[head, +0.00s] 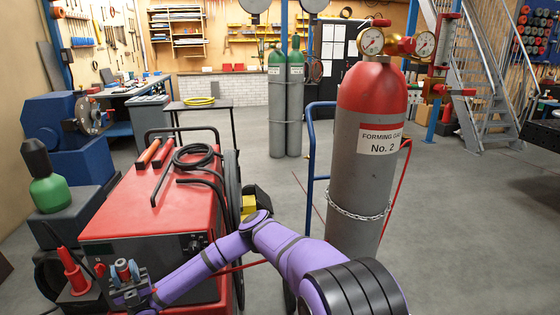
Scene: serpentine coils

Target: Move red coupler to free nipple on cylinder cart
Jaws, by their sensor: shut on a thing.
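My gripper (130,289) is at the lower left, in front of the red machine's front panel. It is shut on a small fitting with red and blue parts, which looks like the red coupler (136,271); the fingers hide much of it. The cylinder cart has a blue frame (310,160) and carries a grey cylinder with a red top (372,95), labelled "Forming gas No. 2" and held by a chain. Gauges (371,41) and a red-ended fitting (440,89) are at its top right. I cannot tell which part is the free nipple.
A red machine (160,205) with a coiled black hose stands beside my arm. A red cone-shaped part (75,272) is left of my gripper. A red hose (407,155) hangs by the cylinder. Two green-topped cylinders (286,100) stand behind. Open floor lies at right.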

